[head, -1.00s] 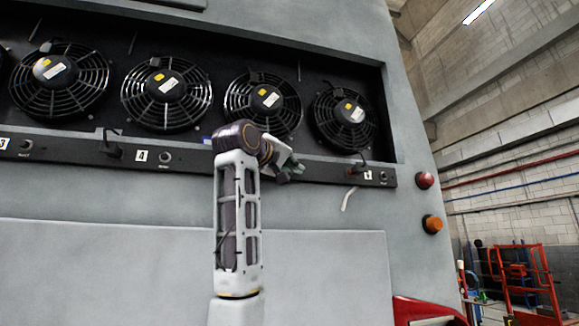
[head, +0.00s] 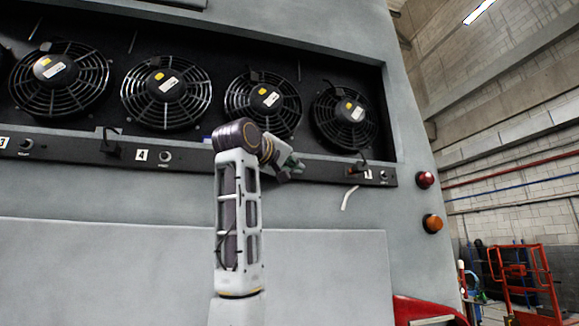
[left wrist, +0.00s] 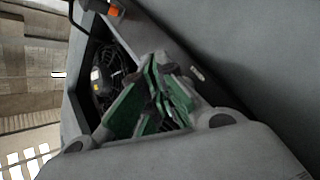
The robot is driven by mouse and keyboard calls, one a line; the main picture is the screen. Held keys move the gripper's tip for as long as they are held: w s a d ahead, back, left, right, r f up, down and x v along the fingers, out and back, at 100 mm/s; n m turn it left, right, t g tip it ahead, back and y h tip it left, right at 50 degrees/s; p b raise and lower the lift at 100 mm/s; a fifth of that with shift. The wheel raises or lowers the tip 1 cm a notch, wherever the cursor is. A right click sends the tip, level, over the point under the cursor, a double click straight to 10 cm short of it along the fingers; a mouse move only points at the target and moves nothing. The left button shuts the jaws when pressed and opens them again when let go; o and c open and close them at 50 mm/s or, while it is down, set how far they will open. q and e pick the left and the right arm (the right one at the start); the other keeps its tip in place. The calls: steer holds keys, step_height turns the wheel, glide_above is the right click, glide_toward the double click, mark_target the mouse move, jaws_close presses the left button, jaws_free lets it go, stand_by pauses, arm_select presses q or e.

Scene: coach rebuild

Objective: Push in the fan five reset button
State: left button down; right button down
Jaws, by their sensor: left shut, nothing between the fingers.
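A dark control rail (head: 75,149) runs under the row of fans, with round reset buttons beside number labels. The label 4 (head: 141,155) and its button (head: 165,157) show left of my arm. I cannot make out a label 5 or its button in the head view; my arm and gripper cover that stretch of rail. My left gripper (head: 293,165) is shut and empty, in front of the rail below the third visible full fan (head: 263,102). In the left wrist view its green-padded fingers (left wrist: 157,92) overlap the recess, near a small pale label (left wrist: 197,74) on the rail.
Another fan (head: 345,118) and a rail button (head: 384,176) are at the right. Red (head: 425,180) and orange (head: 433,223) lamps project from the grey body. The lower panel (head: 320,265) is flat and clear.

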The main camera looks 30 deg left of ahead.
arm_select(q)
steer(key=shift+s+d, duration=0.45)
steer(key=shift+d, duration=0.1)
steer(key=s+d+b, duration=0.2)
steer(key=s+d, duration=0.1)
steer(key=d, duration=0.1)
steer(key=shift+s, duration=0.15)
stand_by(0.8)
steer(key=shift+a, duration=0.15)
stand_by(0.5)
